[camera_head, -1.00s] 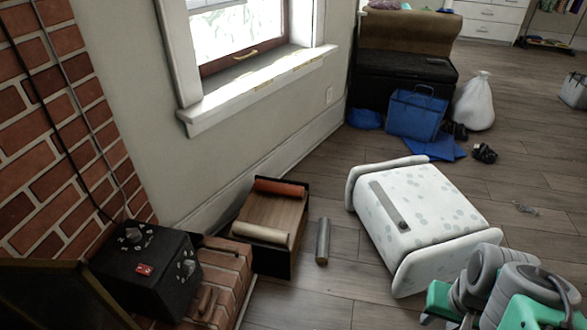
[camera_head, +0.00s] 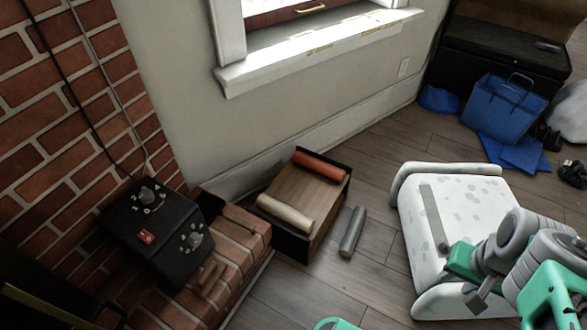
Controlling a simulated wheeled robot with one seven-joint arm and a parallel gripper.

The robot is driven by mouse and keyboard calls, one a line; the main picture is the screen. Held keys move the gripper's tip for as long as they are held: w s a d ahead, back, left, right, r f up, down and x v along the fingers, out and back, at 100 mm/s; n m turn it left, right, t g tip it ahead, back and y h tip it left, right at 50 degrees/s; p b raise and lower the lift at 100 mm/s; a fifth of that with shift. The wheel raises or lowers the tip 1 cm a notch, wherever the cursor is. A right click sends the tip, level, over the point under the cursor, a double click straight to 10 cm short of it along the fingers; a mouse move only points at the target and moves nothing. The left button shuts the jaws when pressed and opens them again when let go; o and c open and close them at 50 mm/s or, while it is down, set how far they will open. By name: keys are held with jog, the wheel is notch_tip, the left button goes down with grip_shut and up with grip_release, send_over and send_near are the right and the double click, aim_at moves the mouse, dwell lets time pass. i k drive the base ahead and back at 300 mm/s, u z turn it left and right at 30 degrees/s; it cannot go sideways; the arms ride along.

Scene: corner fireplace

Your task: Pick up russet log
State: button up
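A russet, reddish-orange log (camera_head: 320,166) lies across the far end of the top of a low wooden box (camera_head: 300,195) with dark sides. A pale cream log (camera_head: 286,213) lies at the near end of the same top. A grey log (camera_head: 352,232) is on the floor just right of the box. My arm shows at the lower right, well apart from the logs. A small dark grey part at its end looks like my gripper (camera_head: 482,297); its fingers are too unclear to tell open from shut. No log is seen in it.
A black box with knobs (camera_head: 158,232) stands on the brick hearth (camera_head: 238,262) at the left; brown pieces lie beside it. A spotted white padded seat (camera_head: 455,215) is right of the grey log. A blue bag (camera_head: 505,105) is farther back. Some floor is clear between them.

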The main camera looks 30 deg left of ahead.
aim_at(325, 170)
jog(key=u, duration=1.1)
jog(key=i, duration=1)
